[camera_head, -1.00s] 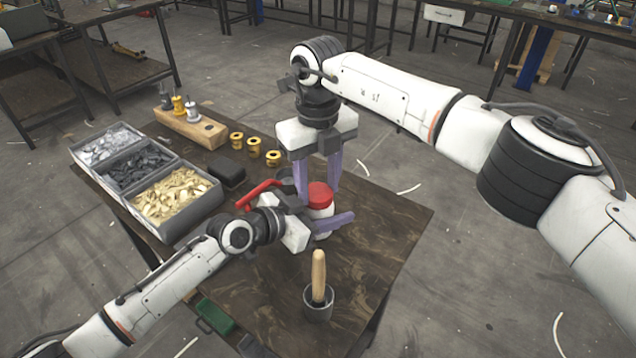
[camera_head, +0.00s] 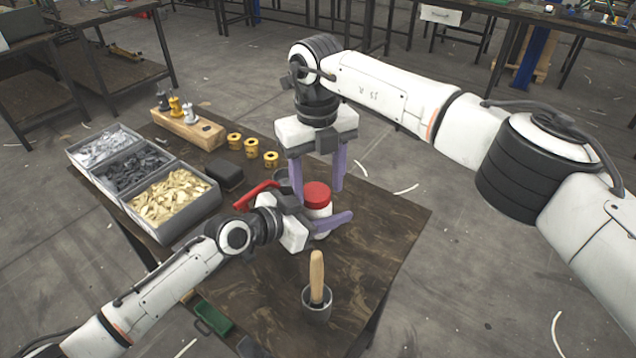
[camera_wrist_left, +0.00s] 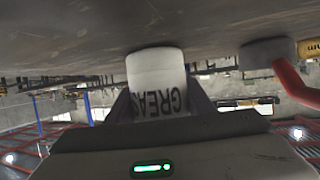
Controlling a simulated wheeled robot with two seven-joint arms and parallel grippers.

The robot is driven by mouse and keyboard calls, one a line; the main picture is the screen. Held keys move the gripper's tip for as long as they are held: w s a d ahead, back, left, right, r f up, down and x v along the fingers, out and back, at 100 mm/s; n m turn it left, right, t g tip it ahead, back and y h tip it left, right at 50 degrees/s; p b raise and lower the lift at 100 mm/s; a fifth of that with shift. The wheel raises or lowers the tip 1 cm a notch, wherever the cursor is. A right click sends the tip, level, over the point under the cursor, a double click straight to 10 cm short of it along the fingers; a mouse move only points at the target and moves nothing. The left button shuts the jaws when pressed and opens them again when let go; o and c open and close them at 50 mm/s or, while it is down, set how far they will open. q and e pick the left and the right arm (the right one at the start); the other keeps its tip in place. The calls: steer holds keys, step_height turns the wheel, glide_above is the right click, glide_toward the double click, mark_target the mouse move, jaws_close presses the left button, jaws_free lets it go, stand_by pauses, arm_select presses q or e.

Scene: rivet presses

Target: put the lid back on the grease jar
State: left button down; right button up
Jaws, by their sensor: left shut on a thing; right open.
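The white grease jar (camera_head: 322,212) stands on the table with its red lid (camera_head: 317,194) on top; whether it is fully seated I cannot tell. My left gripper (camera_head: 326,219) is shut around the jar body; its far finger is mostly hidden. The left wrist view shows the jar (camera_wrist_left: 157,75) upside down in the picture, with its "GREASE" lettering between the fingers; the lid is hidden there. My right gripper (camera_head: 318,186) points down from above, open, its purple fingers apart on either side of the lid.
A red handle (camera_head: 256,194) lies just left of the jar. A grey cup (camera_head: 317,304) with a wooden-handled tool stands in front. Bins of parts (camera_head: 171,224), a black box (camera_head: 226,175) and brass cylinders (camera_head: 252,147) are at left. The table's right side is clear.

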mark_target(316, 212)
arm_select(q)
steer(key=shift+s+f, duration=0.2)
steer(key=shift+f, duration=0.2)
steer(key=shift+w+r, duration=0.1)
steer(key=shift+r, duration=0.05)
arm_select(e)
step_height(316, 212, up, 12)
steer(key=shift+a, duration=0.15)
steer(key=shift+s, duration=0.1)
arm_select(q)
steer(key=c, duration=0.8)
jaws_free()
steer(key=shift+r, duration=0.15)
arm_select(e)
steer(key=shift+f, duration=0.1)
arm_select(q)
steer(key=shift+o, duration=0.2)
steer(key=v, duration=1)
steer(key=shift+a+r, duration=0.1)
steer(key=shift+a, duration=0.05)
